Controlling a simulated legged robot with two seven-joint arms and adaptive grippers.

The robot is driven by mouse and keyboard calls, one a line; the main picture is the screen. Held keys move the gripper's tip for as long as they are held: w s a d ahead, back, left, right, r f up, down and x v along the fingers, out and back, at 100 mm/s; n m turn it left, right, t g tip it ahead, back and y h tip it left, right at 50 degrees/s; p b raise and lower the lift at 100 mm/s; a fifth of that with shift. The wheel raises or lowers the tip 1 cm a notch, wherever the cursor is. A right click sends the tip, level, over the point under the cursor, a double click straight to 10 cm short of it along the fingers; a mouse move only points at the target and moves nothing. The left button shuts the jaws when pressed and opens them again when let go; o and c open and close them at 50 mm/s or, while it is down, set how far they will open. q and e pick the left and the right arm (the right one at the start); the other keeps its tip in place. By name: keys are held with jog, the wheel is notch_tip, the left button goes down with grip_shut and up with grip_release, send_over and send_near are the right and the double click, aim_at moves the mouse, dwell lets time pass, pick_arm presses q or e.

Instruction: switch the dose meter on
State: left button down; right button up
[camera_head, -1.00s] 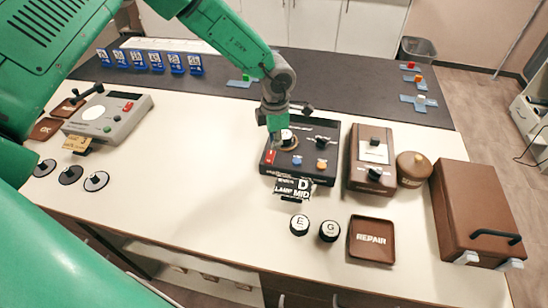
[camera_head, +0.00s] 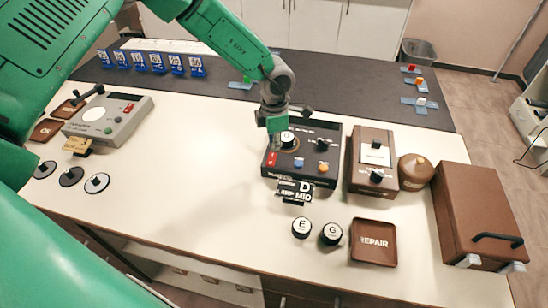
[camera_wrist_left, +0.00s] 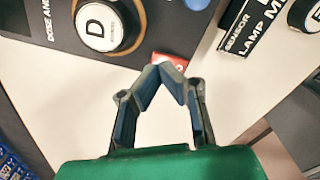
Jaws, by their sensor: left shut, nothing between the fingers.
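The dose meter (camera_head: 316,160) is a black box in the middle of the table in the head view. It has a red switch (camera_head: 271,159) at its front left corner, a blue and an orange button, and a black puck marked D (camera_head: 288,139) on top. In the wrist view the red switch (camera_wrist_left: 172,60) is partly covered by my fingertips. My left gripper (camera_head: 275,142) is shut and empty, its tips (camera_wrist_left: 163,70) together at the switch. I cannot tell whether they touch it or which way the switch is set. My right gripper is not in view.
Label plates (camera_head: 295,190) stand at the meter's front. Pucks E (camera_head: 302,227) and G (camera_head: 331,233) and the REPAIR tray (camera_head: 373,242) lie in front. A brown box with a knob (camera_head: 372,160) stands right. A grey device (camera_head: 108,118) is at left. The table's left middle is clear.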

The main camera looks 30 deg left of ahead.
aim_at(272, 159)
pick_arm(q)
jog(key=shift+a+f, duration=0.25)
jog(key=shift+a, duration=0.45)
jog(key=shift+d, duration=0.55)
jog(key=shift+d+f, duration=0.15)
jog(key=shift+d, duration=0.05)
jog(key=shift+a+f+b, duration=0.4)
jog(key=shift+a+f, duration=0.05)
jog(key=shift+a, duration=0.15)
jog(key=shift+d+f, duration=0.25)
jog(key=shift+d, duration=0.25)
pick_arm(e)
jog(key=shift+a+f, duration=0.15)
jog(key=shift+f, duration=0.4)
pick_arm(q)
jog(key=shift+a+f+b, duration=0.1)
jog(key=shift+f+b, duration=0.05)
jog(key=shift+b, duration=0.15)
